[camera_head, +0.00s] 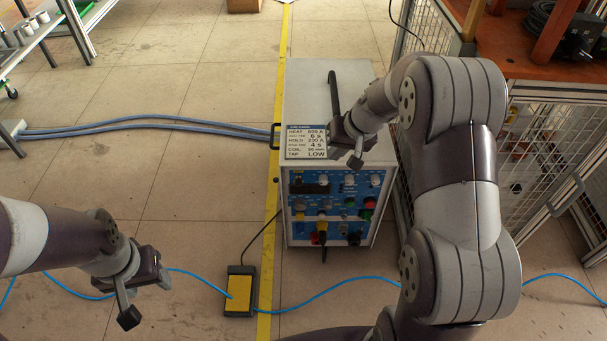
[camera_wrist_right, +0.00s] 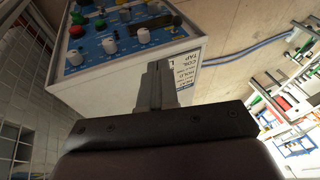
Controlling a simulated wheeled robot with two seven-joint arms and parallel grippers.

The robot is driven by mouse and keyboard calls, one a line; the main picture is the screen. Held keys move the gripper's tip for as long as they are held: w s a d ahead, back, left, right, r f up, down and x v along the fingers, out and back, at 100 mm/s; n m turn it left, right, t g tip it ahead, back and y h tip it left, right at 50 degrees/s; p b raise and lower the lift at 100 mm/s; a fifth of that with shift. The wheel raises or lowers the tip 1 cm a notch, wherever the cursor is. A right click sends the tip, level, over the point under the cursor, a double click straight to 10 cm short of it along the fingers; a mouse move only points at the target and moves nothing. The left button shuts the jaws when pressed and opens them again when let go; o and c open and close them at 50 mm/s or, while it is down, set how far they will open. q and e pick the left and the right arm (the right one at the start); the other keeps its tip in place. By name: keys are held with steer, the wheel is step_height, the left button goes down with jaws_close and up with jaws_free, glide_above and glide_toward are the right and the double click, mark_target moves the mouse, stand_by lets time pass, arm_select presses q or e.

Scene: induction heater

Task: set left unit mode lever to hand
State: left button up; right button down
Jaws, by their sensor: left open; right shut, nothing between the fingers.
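The heater cabinet (camera_head: 300,80) is white with blue control panels (camera_head: 310,202) on its front, carrying several knobs, buttons and plugs. I cannot tell which small control is the left unit's mode lever, nor its setting. A printed settings card (camera_head: 305,142) lies at the top front edge. My right gripper (camera_head: 354,160) is over the cabinet's top front edge, above the panels. In the right wrist view its fingers (camera_wrist_right: 156,85) are together and empty, with the blue panel (camera_wrist_right: 110,35) beyond to the left. My left gripper (camera_head: 146,298) is open and empty, low at the left, away from the cabinet.
A yellow-topped foot pedal (camera_head: 240,291) sits on the floor left of the cabinet, beside a yellow floor line (camera_head: 264,298). Blue hoses (camera_head: 150,127) run in from the left. A wire-mesh cage (camera_head: 545,150) stands at the right. The floor at left is largely clear.

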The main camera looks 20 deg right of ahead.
steer(key=b, duration=0.5)
glide_toward(308, 175)
steer(key=f, duration=0.1)
steer(key=s+f, duration=0.1)
steer(key=f, duration=0.1)
steer(key=shift+w+a+f+b, duration=0.1)
steer(key=shift+a+f+b, duration=0.2)
steer(key=shift+a, duration=0.3)
steer(key=shift+w+a+f+b, duration=0.15)
steer(key=shift+a+f, duration=0.1)
steer(key=shift+a, duration=0.3)
steer(key=shift+a+f, duration=0.2)
steer(key=shift+a, duration=0.3)
